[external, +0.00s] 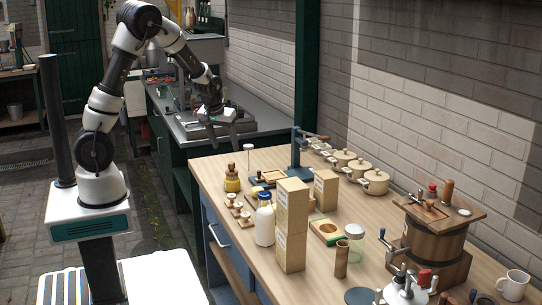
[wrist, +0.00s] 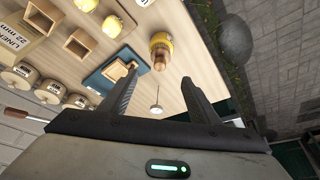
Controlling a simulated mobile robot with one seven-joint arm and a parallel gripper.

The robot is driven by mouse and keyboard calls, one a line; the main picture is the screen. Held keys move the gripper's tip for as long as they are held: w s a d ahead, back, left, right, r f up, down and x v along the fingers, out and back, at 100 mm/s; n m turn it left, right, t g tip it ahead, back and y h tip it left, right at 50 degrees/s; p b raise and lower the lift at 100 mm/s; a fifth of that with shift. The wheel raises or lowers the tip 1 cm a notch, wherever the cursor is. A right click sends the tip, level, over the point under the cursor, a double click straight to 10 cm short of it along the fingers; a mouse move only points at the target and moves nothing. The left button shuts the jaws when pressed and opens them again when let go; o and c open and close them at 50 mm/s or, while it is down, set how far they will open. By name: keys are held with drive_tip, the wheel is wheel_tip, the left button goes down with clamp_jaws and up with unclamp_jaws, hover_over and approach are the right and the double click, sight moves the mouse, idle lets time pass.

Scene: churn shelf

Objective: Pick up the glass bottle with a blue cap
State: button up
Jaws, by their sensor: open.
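The glass bottle with a blue cap (external: 264,222) stands upright on the wooden worktable, looking white, with the blue cap on top. It is close to the left side of a tall stack of tan boxes (external: 292,225). My gripper (external: 232,128) is open and empty, up above the far end of the table, well apart from the bottle. In the wrist view my two fingers (wrist: 157,82) are spread with nothing between them. I cannot make out the bottle surely in the wrist view.
A yellow jar with a wooden top (external: 232,180) stands near the table's far left edge; it also shows in the wrist view (wrist: 160,48).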

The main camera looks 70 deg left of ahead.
drive_tip(key=o, duration=0.3)
drive_tip(key=n+h+p, duration=0.1)
drive_tip(key=n+h, duration=0.5)
drive_tip(key=n, duration=1.2)
approach(259, 204)
drive_tip(key=b+x, duration=0.1)
drive_tip(key=x, duration=0.2)
drive_tip(key=a+b+x, duration=0.1)
drive_tip(key=x, duration=0.3)
drive_tip(key=a+b+x, duration=0.1)
drive_tip(key=b+x, duration=0.1)
drive_tip(key=x, duration=0.1)
drive_tip(key=shift+w+f, duration=0.4)
drive_tip(key=shift+f, duration=0.15)
drive_tip(key=b+x, duration=0.1)
drive_tip(key=x, duration=0.1)
drive_tip(key=b+x, duration=0.1)
drive_tip(key=x, duration=0.2)
drive_tip(key=shift+s+d+f, duration=0.15)
drive_tip(key=shift+d+f, duration=0.1)
drive_tip(key=shift+f, duration=0.05)
drive_tip(key=shift+r+h, duration=0.1)
drive_tip(key=shift+h, duration=0.2)
drive_tip(key=c, duration=1.6)
